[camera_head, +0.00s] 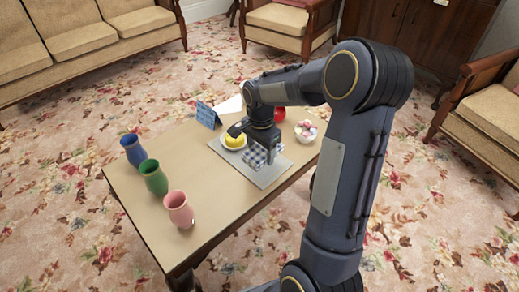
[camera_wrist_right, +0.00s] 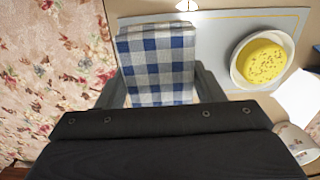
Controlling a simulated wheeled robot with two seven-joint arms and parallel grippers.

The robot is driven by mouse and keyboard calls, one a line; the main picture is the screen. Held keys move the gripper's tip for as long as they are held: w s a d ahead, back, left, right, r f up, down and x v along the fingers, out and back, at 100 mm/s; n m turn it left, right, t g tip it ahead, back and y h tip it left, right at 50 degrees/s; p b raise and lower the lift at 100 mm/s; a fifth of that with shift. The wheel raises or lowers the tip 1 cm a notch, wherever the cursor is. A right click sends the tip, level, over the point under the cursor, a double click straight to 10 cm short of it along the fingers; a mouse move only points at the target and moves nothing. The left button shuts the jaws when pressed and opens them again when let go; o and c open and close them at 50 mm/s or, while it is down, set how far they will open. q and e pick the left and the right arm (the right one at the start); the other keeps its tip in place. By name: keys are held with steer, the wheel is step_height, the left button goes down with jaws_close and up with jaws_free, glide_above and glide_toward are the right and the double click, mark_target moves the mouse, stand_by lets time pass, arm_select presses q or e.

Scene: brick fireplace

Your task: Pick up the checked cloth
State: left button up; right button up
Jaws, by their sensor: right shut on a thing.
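The blue and white checked cloth (camera_head: 257,158) is on or just above the grey mat on the low table. In the right wrist view the folded cloth (camera_wrist_right: 158,62) sits between the two fingers. My right gripper (camera_head: 264,154) is over the mat and shut on the cloth. In the right wrist view the gripper (camera_wrist_right: 162,88) has a finger on each side of the cloth. I cannot tell whether the cloth still touches the mat. My left gripper is in neither view.
The grey mat (camera_head: 268,177) lies on the table (camera_head: 215,195). A plate with yellow food (camera_head: 235,141), a bowl (camera_head: 306,131), a red object (camera_head: 279,114) and a blue card (camera_head: 207,115) are close by. Blue (camera_head: 133,150), green (camera_head: 153,177) and pink (camera_head: 178,209) vases stand left.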

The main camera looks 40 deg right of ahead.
steer(key=s+a+r+p, duration=0.3)
steer(key=s+a+r, duration=0.2)
steer(key=s, duration=0.4)
steer(key=shift+s+a+r, duration=0.25)
steer(key=shift+a+r, duration=0.05)
steer(key=shift+r, duration=0.35)
